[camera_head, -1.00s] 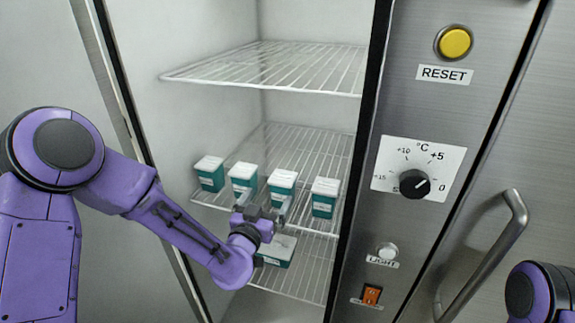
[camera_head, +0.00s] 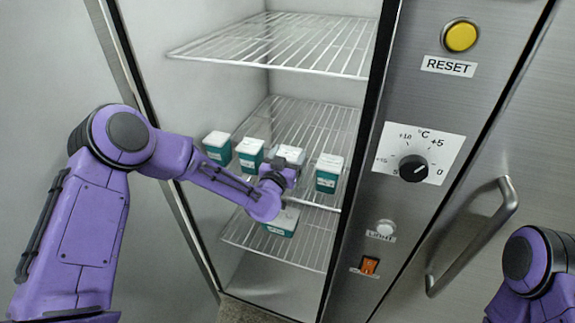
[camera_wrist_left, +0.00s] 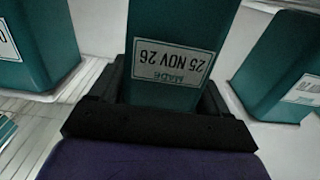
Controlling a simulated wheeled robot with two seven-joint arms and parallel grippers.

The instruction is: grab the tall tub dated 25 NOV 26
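The tall teal tub (camera_wrist_left: 185,30) labelled 25 NOV 26 stands between the fingers of my left gripper (camera_wrist_left: 165,95) in the left wrist view, its label upside down. The dark fingers lie along both its sides; whether they press on it I cannot tell. In the head view its pale lid (camera_head: 290,153) shows third from the left in a row on the middle shelf, its front mostly hidden by my left gripper (camera_head: 291,168). My right gripper is out of view; only part of my right arm shows at lower right.
Teal tubs stand to the left (camera_head: 250,153) and right (camera_head: 327,174) of it, with another at far left (camera_head: 217,147). A lower, wider tub (camera_head: 283,222) sits on the shelf below. The upper wire shelf (camera_head: 280,45) is empty. A control panel (camera_head: 420,150) flanks the opening at right.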

